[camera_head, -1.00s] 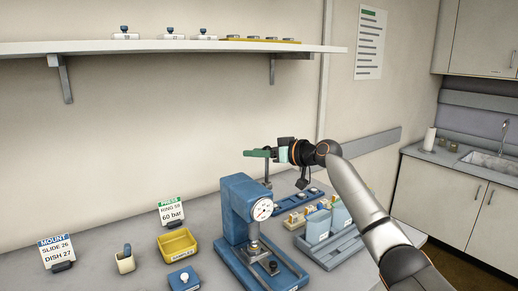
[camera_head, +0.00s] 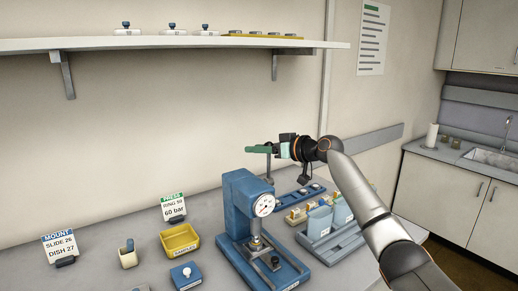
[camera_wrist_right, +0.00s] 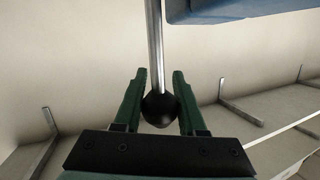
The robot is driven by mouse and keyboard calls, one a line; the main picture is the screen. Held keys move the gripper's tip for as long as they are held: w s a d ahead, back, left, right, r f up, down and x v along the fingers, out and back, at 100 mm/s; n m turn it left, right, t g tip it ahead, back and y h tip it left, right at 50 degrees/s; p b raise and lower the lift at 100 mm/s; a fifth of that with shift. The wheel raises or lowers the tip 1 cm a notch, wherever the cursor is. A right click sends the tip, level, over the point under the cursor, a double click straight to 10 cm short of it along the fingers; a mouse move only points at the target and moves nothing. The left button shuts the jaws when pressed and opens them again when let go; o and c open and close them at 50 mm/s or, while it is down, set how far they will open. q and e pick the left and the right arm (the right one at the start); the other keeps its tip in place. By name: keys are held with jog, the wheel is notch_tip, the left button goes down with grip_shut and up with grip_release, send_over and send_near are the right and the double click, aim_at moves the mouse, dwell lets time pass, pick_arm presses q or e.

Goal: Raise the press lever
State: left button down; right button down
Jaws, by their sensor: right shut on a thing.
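The blue press (camera_head: 238,190) stands on the bench with a round white gauge (camera_head: 264,205) on its front. Its lever is a thin metal rod (camera_head: 268,168) standing roughly upright behind the press head. My right gripper (camera_head: 268,148) is at the top of the lever, its green fingers pointing left. In the right wrist view the lever's rod (camera_wrist_right: 155,45) ends in a black knob (camera_wrist_right: 160,109) between the green fingers of the gripper (camera_wrist_right: 160,90), which is shut on it. In the head view the knob is hidden by the fingers. My left gripper is not in view.
A yellow bin (camera_head: 180,241), a blue box (camera_head: 186,276) and a beige holder (camera_head: 128,257) stand left of the press. A rack with pale blue containers (camera_head: 320,222) stands to its right. A wall shelf (camera_head: 160,43) hangs above; the air around the lever is clear.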

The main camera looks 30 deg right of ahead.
jog(key=shift+a+f+g, duration=0.1)
jog(key=shift+f+g, duration=0.2)
jog(key=shift+f, duration=0.6)
jog(key=c, duration=0.9)
grip_release()
jog(key=o, duration=0.3)
jog(key=shift+w, duration=0.3)
jog(key=shift+o, duration=0.5)
jog(key=shift+s+r, duration=0.1)
jog(key=b+v, duration=0.3)
jog(key=v, duration=0.9)
jog(key=shift+s, duration=0.35)
